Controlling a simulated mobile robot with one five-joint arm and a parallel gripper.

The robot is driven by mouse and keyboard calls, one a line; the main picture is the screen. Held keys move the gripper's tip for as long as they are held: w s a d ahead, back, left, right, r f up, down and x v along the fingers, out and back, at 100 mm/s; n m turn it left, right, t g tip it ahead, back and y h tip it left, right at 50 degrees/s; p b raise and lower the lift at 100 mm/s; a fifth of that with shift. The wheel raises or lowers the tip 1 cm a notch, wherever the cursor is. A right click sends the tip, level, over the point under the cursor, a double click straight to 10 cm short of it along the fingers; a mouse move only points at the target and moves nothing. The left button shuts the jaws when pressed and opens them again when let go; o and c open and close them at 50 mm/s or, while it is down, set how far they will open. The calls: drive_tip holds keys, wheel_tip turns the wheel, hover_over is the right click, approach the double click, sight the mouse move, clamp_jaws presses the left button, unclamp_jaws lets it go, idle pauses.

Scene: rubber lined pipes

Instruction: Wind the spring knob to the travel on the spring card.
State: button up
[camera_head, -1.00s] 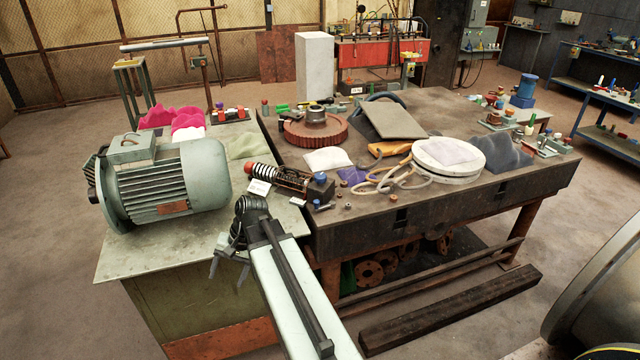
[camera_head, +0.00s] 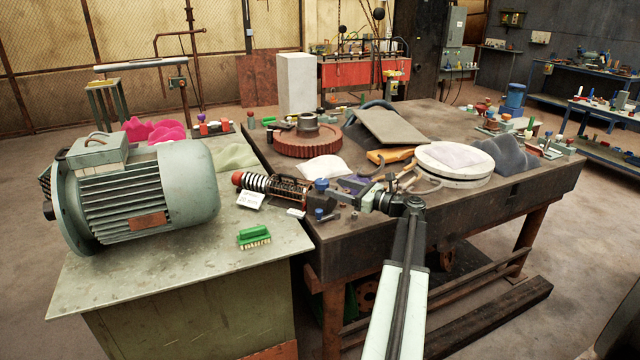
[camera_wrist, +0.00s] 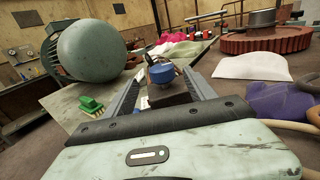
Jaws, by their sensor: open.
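The white spring card (camera_head: 250,200) stands beside the unit and appears to read 20 mm. My gripper (camera_head: 350,192) is open, to the right of the blue knob and pointing left at it. In the wrist view the blue knob (camera_wrist: 161,77) and block (camera_wrist: 165,95) show between the spread fingers (camera_wrist: 158,82); contact cannot be told.
A green motor (camera_head: 140,195) and a green brush (camera_head: 254,237) are on the left bench. A second blue-topped piece (camera_head: 320,214) lies near the table edge. A white cloth (camera_head: 325,168), a purple cloth (camera_head: 355,184) and a round white disc (camera_head: 455,165) are nearby.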

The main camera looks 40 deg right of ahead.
sight(328, 184)
drive_tip(key=x, duration=0.7)
drive_tip(key=shift+w+d, duration=0.15)
drive_tip(key=shift+w, duration=0.05)
drive_tip(key=c, duration=1.3)
